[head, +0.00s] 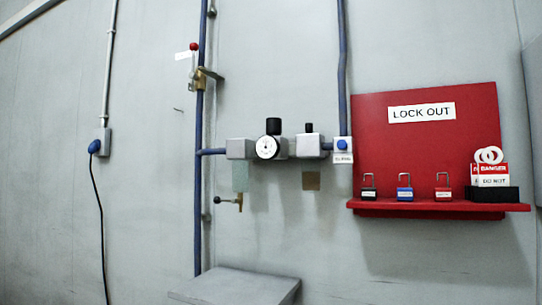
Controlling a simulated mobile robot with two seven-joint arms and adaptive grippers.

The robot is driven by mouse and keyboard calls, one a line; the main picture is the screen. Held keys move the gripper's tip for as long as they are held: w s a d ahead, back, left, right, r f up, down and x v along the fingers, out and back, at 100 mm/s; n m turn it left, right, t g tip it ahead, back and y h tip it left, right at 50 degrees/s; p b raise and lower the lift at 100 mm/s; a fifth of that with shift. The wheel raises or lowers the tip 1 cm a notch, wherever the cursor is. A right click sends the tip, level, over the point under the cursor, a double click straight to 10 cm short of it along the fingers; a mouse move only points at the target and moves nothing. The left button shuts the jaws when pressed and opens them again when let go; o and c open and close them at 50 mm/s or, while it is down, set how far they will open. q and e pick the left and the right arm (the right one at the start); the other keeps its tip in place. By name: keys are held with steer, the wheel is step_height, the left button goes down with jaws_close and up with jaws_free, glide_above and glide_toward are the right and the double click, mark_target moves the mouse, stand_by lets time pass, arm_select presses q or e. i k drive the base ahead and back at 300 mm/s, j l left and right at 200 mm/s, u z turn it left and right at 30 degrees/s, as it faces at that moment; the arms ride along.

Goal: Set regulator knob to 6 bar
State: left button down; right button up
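The regulator knob (273,126) is a black cylinder on top of the grey air unit on the wall, near the middle of the head view. A round white gauge (267,147) sits just below it on the unit's front. Its needle and numbers are too small to read. A smaller black knob (308,127) tops the grey block to the right. Neither of my grippers shows in the head view, so nothing is seen touching the knob.
A blue pipe (199,120) with a red-tipped lever valve (193,47) runs down left of the unit. A red lockout board (427,145) with a shelf (438,206) holding padlocks and tags juts out at right. A grey surface (236,288) lies below.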

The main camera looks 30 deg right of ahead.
mark_target(273, 124)
steer(key=i+j+z, duration=0.15)
steer(key=i+j, duration=0.6)
steer(key=i, duration=0.15)
